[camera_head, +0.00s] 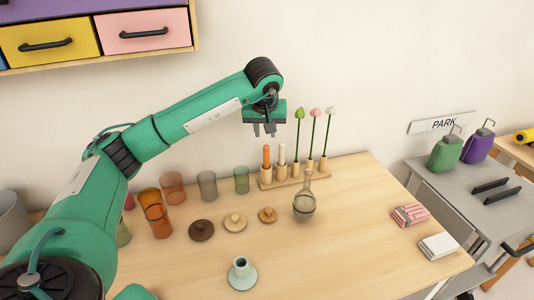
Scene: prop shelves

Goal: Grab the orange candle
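The orange candle (266,158) stands upright in the wooden holder (292,180) at the back of the table, at the holder's left end. A cream candle (282,155) stands just right of it. My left gripper (264,133) points down above the orange candle in the picture, with its two fingers apart and nothing between them. A gap shows between the fingertips and the candle top; I cannot tell how far apart they are in depth. My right gripper is not in view.
Tulip-like stems (314,130) rise right of the candles. A round glass flask (304,205) stands in front of the holder. Several coloured glasses (207,186) and round lids (235,222) are to the left. A pale blue candlestick (242,274) stands in front.

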